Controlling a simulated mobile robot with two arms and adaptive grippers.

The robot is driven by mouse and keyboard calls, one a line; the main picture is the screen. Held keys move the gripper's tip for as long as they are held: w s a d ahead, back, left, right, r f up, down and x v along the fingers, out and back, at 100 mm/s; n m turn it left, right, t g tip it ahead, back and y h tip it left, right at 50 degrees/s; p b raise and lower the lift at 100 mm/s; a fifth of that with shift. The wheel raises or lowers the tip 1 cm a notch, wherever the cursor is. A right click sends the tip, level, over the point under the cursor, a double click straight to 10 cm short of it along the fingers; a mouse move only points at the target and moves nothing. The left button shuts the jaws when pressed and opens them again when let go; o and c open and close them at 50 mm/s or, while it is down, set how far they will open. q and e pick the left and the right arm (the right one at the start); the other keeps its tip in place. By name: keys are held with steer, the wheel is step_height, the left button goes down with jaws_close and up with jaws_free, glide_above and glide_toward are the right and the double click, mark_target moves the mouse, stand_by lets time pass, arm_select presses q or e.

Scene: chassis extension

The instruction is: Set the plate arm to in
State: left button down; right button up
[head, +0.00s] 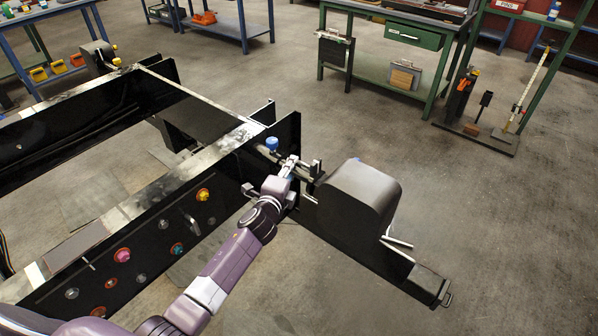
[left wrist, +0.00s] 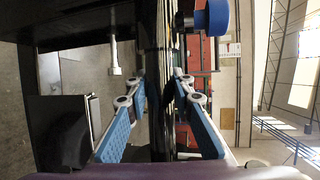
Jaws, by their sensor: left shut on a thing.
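The black assembly that I take to be the plate arm (head: 368,252) juts from the chassis end toward the lower right. It carries a rounded black box (head: 352,190) and has a small loop at its tip. My left gripper (head: 287,175) is at its inner end, next to the chassis. In the left wrist view its blue-padded fingers (left wrist: 160,85) lie on both sides of a dark bar (left wrist: 162,45) and are shut on it. I cannot tell whether this bar belongs to the plate arm. My right gripper is not in view.
The chassis rail (head: 150,225) carries several coloured knobs. A blue knob (head: 271,143) stands close to my left gripper and shows in the left wrist view (left wrist: 212,17). A green workbench (head: 390,70) stands at the back. The floor (head: 490,230) at right is clear.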

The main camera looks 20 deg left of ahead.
arm_select(q)
steer(key=shift+a+r, duration=0.15)
steer(key=shift+a, duration=0.1)
steer(key=c, duration=2)
jaws_free()
steer(key=shift+w, duration=0.1)
steer(key=o, duration=0.3)
steer(key=shift+a, duration=0.15)
steer(key=shift+o, duration=0.2)
steer(key=shift+s+d, duration=0.25)
steer(key=shift+s, duration=0.35)
steer(key=s+r, duration=0.2)
steer(key=s, duration=0.8)
steer(key=shift+s+d, duration=0.15)
steer(key=shift+s, duration=0.2)
